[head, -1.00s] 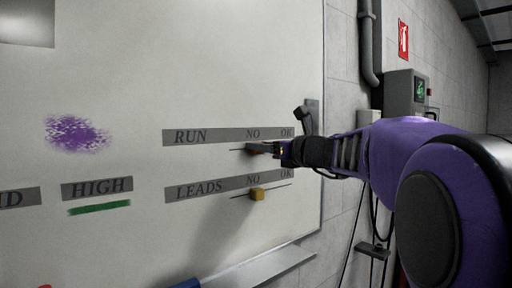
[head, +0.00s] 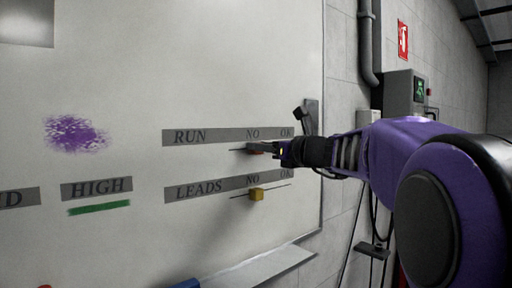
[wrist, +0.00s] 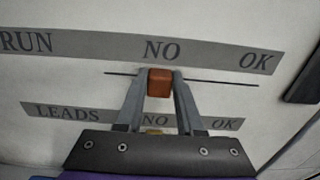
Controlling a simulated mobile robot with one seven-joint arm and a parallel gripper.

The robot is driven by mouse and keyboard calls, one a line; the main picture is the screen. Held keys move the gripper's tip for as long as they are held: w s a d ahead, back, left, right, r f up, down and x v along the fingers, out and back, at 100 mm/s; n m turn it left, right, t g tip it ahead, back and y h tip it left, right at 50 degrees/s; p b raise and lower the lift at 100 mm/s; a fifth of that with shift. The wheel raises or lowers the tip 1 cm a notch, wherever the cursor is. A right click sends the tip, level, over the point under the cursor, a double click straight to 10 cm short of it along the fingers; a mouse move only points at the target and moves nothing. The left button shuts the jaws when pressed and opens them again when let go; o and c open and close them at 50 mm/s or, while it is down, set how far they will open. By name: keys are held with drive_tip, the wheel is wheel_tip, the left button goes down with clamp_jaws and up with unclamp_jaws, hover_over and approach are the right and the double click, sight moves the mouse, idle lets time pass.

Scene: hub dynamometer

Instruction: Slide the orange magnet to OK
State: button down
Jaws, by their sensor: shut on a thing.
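The orange magnet (wrist: 160,82) sits on the thin dark line under the RUN label strip (wrist: 110,46), just below the word NO in the wrist view. The word OK (wrist: 256,61) is to its right, near the line's right end. My gripper (wrist: 160,78) is shut on the orange magnet, one finger on each side. In the head view my gripper (head: 262,149) is at the whiteboard, and its fingers hide most of the magnet.
A yellow magnet (head: 256,194) sits on a lower line under the LEADS strip (head: 205,188), below NO. The whiteboard (head: 120,220) ends at a right edge near a grey wall. The upper line is clear between the orange magnet and OK.

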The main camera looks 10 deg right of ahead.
idle(0.5)
drive_tip(key=w+d+p, duration=0.6)
drive_tip(key=d, duration=0.5)
drive_tip(key=shift+w+p, duration=0.15)
drive_tip(key=shift+p, duration=0.15)
drive_tip(key=shift+d+r, duration=0.1)
drive_tip(key=c, duration=0.5)
unclamp_jaws()
drive_tip(key=shift+w, duration=0.1)
drive_tip(key=b+v, duration=0.1)
drive_tip(key=v, duration=1.6)
drive_tip(key=shift+d, duration=0.1)
